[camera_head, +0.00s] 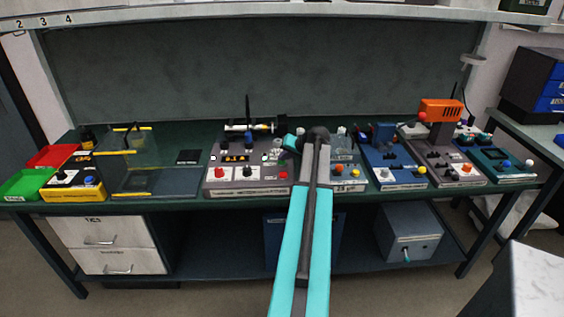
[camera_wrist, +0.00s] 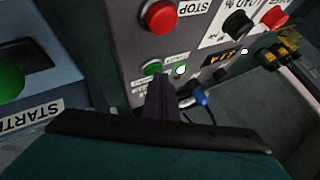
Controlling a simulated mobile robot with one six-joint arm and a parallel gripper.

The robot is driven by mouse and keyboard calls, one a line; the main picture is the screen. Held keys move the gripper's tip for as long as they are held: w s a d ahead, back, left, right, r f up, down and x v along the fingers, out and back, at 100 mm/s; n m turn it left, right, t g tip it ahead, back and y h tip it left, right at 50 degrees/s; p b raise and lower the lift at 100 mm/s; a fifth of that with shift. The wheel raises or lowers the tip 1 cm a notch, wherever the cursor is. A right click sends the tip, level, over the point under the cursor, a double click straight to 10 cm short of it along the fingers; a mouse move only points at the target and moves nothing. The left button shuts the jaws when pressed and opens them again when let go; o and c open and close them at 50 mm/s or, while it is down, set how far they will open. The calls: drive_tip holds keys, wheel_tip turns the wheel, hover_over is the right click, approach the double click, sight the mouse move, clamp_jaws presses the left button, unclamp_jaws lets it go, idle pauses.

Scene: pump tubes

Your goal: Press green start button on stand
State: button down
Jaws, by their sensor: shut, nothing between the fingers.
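A grey control stand (camera_head: 247,172) stands on the bench left of centre in the head view. In the wrist view its grey panel (camera_wrist: 120,30) shows upside down, with a small green button (camera_wrist: 152,68) and a red STOP button (camera_wrist: 160,16). My gripper (camera_wrist: 161,80) is shut and empty, its dark fingertips close beside the green button. Whether they touch it I cannot tell. In the head view my gripper (camera_head: 276,148) is over the stand's right part. The small green button is not clear there.
A blue-grey box with a large green button (camera_wrist: 10,80) and a START label (camera_wrist: 36,115) is at the wrist view's left. A lit display (camera_head: 236,157) is on the stand. A blue stand (camera_head: 393,168) and an orange device (camera_head: 441,110) are to the right.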

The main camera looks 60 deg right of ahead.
sight(284, 163)
idle(0.6)
drive_tip(key=shift+r+p, duration=0.4)
drive_tip(key=shift+r, duration=0.55)
drive_tip(key=shift+r+p, duration=1.1)
drive_tip(key=shift+r, duration=1.4)
drive_tip(key=shift+r, duration=0.1)
